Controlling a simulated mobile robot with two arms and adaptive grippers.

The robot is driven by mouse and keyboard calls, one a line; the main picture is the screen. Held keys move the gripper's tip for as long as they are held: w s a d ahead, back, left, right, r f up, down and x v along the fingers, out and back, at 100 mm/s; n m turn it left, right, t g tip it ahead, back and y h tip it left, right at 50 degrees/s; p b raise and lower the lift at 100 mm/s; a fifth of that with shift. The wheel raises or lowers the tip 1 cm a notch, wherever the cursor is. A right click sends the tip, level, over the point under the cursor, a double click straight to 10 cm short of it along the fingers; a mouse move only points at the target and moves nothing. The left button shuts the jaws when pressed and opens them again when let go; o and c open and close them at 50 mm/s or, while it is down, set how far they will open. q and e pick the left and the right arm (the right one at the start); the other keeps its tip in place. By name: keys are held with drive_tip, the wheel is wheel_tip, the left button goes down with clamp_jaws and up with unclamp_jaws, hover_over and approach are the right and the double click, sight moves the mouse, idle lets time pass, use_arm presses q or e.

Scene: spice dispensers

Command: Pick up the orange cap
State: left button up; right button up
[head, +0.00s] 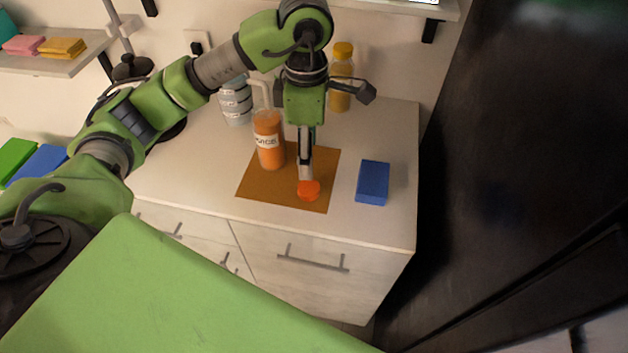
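The orange cap (309,191) is at the front right part of the brown mat (257,188) on the white counter. My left gripper (306,177) points straight down with its fingertips at the cap's upper edge. The fingers overlap in this view, so I cannot tell whether they are open or closed on the cap. I also cannot tell whether the cap rests on the mat or is just above it. My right gripper is not in view.
An uncapped-looking jar of orange spice (270,143) stands on the mat, left of my gripper. A blue block (372,183) lies to the right. A yellow-capped bottle (341,78) and stacked grey-white containers (236,102) stand behind. A dark tall surface (520,150) bounds the counter's right side.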

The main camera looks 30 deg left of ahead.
use_arm(q)
hover_over(309, 187)
drive_tip(key=f, duration=0.4)
drive_tip(key=s+f+p, duration=0.1)
drive_tip(key=f, duration=0.1)
drive_tip(key=shift+d, duration=0.15)
drive_tip(key=shift+w+f, duration=0.15)
drive_tip(key=shift+f, duration=0.45)
drive_tip(key=shift+f+p, duration=0.35)
drive_tip(key=shift+p, duration=0.05)
drive_tip(key=f, duration=0.1)
drive_tip(key=f+p, duration=0.1)
drive_tip(key=f, duration=0.1)
drive_tip(key=shift+w+a+f, duration=0.2)
drive_tip(key=shift+w+f, duration=0.05)
drive_tip(key=shift+f, duration=0.4)
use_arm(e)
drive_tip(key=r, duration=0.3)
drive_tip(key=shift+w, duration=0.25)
use_arm(q)
drive_tip(key=c, duration=0.8)
